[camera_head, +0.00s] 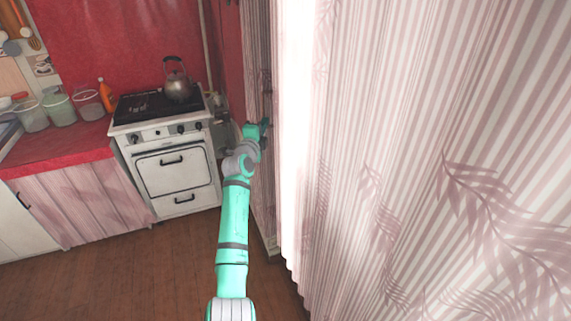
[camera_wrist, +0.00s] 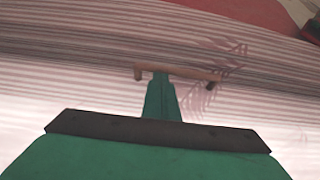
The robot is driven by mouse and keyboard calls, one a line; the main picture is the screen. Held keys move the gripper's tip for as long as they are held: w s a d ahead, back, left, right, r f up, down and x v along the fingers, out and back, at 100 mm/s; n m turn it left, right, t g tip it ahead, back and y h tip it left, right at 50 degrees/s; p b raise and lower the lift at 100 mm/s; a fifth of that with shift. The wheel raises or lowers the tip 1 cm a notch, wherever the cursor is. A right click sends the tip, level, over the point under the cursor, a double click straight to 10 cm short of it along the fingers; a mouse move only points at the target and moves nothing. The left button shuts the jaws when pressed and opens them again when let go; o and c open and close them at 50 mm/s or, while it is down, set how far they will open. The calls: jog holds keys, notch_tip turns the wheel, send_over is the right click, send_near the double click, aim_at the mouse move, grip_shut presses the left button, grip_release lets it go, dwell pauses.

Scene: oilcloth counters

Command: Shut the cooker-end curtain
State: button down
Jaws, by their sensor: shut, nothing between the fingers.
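The cooker-end curtain (camera_head: 258,60) hangs as a narrow, dark striped strip beside the cooker, left of a bright gap in the head view. In the wrist view, striped cloth with a leaf print (camera_wrist: 80,50) fills most of the picture. My gripper (camera_head: 266,127) is at the cooker-end curtain, its tips partly hard to make out. In the wrist view my gripper (camera_wrist: 161,76) is shut and empty. A brown bar with short end pegs (camera_wrist: 205,75) lies across its tips, in front of the cloth. I cannot tell if they touch.
A large striped curtain (camera_head: 420,130) fills the right side, beyond the bright gap (camera_head: 295,130). The white cooker (camera_head: 175,165) with a kettle (camera_head: 177,86) stands at the back. A red counter (camera_head: 60,148) is at left. The wooden floor (camera_head: 130,270) is clear.

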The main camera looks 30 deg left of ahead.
jog(key=shift+a+r, duration=0.1)
jog(key=shift+r, duration=0.3)
jog(key=s+d, duration=0.6)
jog(key=s, duration=0.5)
jog(key=shift+s+f, duration=0.25)
jog(key=shift+f, duration=0.15)
